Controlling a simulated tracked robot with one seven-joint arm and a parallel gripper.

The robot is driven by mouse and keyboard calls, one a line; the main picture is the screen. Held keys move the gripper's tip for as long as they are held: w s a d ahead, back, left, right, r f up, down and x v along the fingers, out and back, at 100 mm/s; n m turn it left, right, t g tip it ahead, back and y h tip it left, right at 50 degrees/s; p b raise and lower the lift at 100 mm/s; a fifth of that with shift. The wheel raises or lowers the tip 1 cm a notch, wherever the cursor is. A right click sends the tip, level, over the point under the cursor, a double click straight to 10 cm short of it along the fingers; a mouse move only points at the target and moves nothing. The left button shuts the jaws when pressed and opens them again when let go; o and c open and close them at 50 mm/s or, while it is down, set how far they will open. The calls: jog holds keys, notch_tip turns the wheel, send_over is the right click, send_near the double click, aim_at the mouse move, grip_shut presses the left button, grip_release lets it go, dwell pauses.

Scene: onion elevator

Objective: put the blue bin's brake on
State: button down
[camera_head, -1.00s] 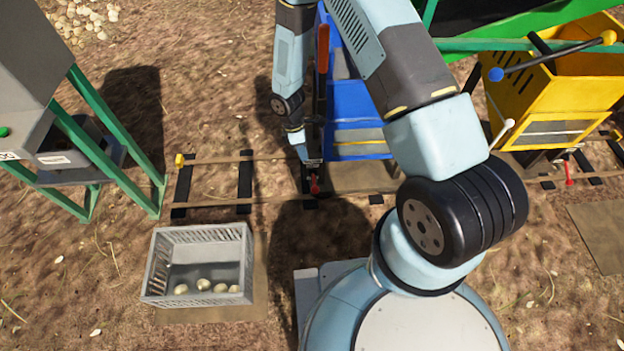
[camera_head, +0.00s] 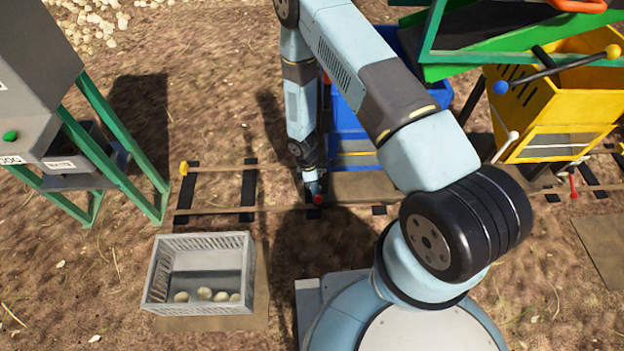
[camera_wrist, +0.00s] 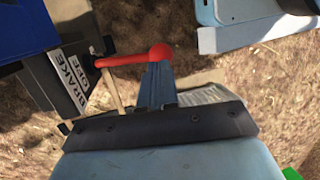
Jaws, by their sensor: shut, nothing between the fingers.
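The blue bin (camera_head: 349,118) stands on the rails, partly hidden behind my arm; its corner shows at the left of the wrist view (camera_wrist: 25,27). Its red brake lever (camera_wrist: 125,60) ends in a round knob and sticks out sideways beside a plate (camera_wrist: 72,84) lettered "BRAKE"; the plate's second line is hard to read. In the head view the red knob (camera_head: 318,199) shows low at the bin's front. My gripper (camera_wrist: 157,72) is shut and empty, its fingertips right at the knob; I cannot tell whether they touch.
A yellow bin (camera_head: 540,112) stands on the rails at right, with a red lever (camera_head: 573,186). A grey crate (camera_head: 248,270) with several pale onions sits in front at left. A green-legged machine (camera_head: 118,172) stands at far left. Green framework (camera_head: 455,57) hangs over the upper right.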

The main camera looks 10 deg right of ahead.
jog(key=shift+x, duration=0.9)
